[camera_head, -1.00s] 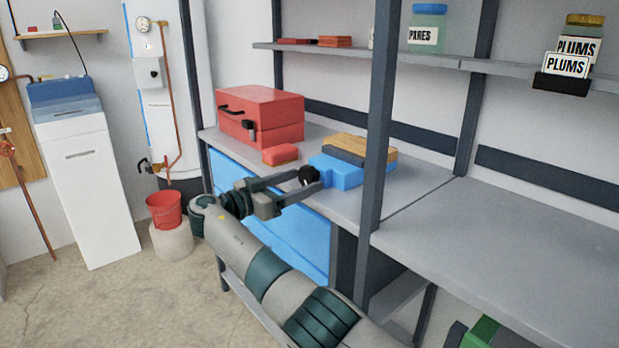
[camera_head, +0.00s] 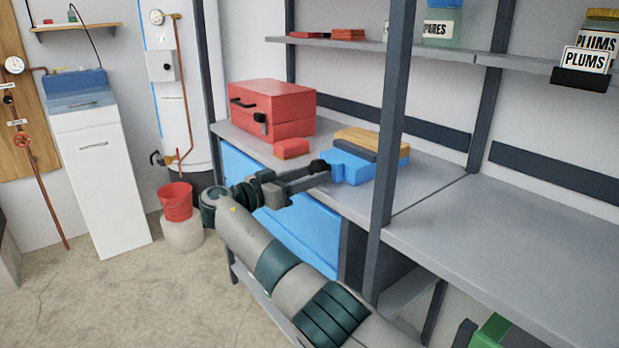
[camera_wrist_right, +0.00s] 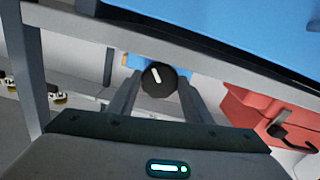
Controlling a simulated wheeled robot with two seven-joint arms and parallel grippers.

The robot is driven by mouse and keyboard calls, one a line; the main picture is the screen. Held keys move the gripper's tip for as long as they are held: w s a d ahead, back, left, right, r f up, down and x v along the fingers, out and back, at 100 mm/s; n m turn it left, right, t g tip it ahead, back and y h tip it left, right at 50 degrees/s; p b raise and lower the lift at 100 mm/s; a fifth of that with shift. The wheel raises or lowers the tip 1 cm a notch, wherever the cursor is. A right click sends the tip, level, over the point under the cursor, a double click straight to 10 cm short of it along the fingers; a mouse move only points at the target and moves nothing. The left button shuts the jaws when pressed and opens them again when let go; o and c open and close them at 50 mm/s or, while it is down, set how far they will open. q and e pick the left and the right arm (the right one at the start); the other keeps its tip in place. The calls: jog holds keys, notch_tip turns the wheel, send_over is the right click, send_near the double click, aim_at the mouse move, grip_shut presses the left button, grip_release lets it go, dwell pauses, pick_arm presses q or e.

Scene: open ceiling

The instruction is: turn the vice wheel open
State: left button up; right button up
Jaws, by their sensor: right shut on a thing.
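The blue vice (camera_head: 357,168) stands at the front edge of the grey workbench, with a dark grey jaw and a wooden block on top. Its black wheel (camera_head: 319,166) faces out from the bench front. My right gripper (camera_head: 322,174) is shut on the wheel, with a finger on either side of it. In the right wrist view the round black wheel (camera_wrist_right: 158,79) with a white mark sits between the two fingers, and the blue vice is mostly hidden behind it. My left gripper is not in view.
A red toolbox (camera_head: 272,112) and a small red box (camera_head: 291,148) sit left of the vice on the bench (camera_head: 432,184). A dark shelf post (camera_head: 391,130) rises just right of the vice. Blue drawers (camera_head: 284,225) lie below. The bench at right is clear.

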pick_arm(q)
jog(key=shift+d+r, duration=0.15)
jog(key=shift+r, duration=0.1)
pick_arm(e)
jog(key=shift+n, duration=1.2)
jog(key=o, duration=1.1)
jog(key=shift+c, duration=0.2)
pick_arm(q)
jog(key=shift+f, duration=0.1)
